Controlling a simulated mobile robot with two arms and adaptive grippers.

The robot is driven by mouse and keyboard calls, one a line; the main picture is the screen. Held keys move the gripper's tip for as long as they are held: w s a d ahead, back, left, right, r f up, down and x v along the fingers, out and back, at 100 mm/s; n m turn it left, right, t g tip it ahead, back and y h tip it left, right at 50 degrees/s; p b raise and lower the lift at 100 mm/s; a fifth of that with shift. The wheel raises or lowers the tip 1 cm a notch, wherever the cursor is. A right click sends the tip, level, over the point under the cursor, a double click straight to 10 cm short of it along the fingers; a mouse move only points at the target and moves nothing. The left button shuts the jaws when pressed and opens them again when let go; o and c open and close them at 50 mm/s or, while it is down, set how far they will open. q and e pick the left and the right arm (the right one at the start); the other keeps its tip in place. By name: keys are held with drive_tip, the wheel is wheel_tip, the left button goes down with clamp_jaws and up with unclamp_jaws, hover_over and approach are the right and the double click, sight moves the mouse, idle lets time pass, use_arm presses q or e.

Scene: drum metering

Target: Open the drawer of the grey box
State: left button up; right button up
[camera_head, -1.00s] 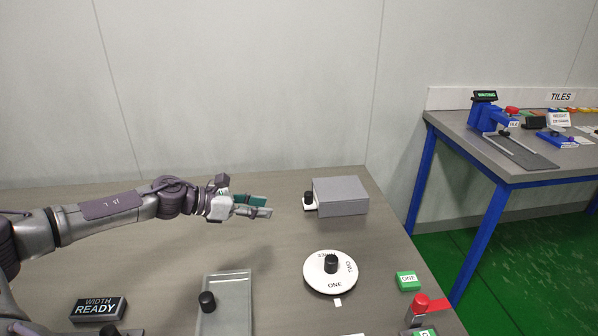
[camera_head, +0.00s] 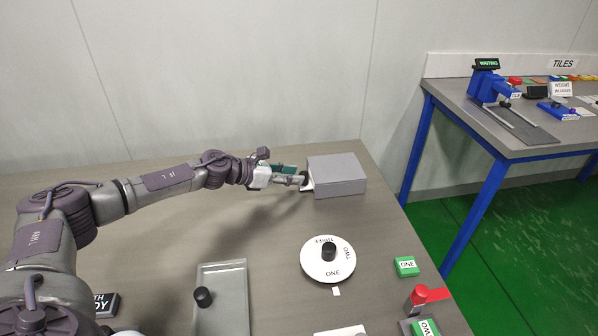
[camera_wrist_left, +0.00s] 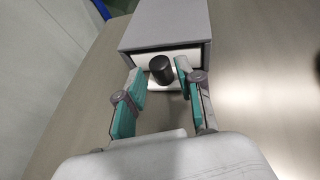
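The grey box (camera_head: 337,174) stands at the back right of the table, its drawer side facing left. In the left wrist view the box (camera_wrist_left: 168,22) shows its white drawer front (camera_wrist_left: 188,54) with a black knob (camera_wrist_left: 161,68). My left gripper (camera_head: 296,180) is at the drawer side of the box. In the left wrist view its teal-padded fingers (camera_wrist_left: 160,76) are open, one on each side of the knob. I see a gap between the fingers and the knob. My right gripper is not in view.
A white dial (camera_head: 328,271) with a black knob, a grey tray (camera_head: 235,295) and a green ONE block (camera_head: 406,266) are nearer on the table. A red-topped device (camera_head: 420,296) stands at the front right. A second table (camera_head: 535,148) is at the right.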

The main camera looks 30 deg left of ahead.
use_arm(q)
drive_tip(key=shift+x, duration=1.25)
clamp_jaws()
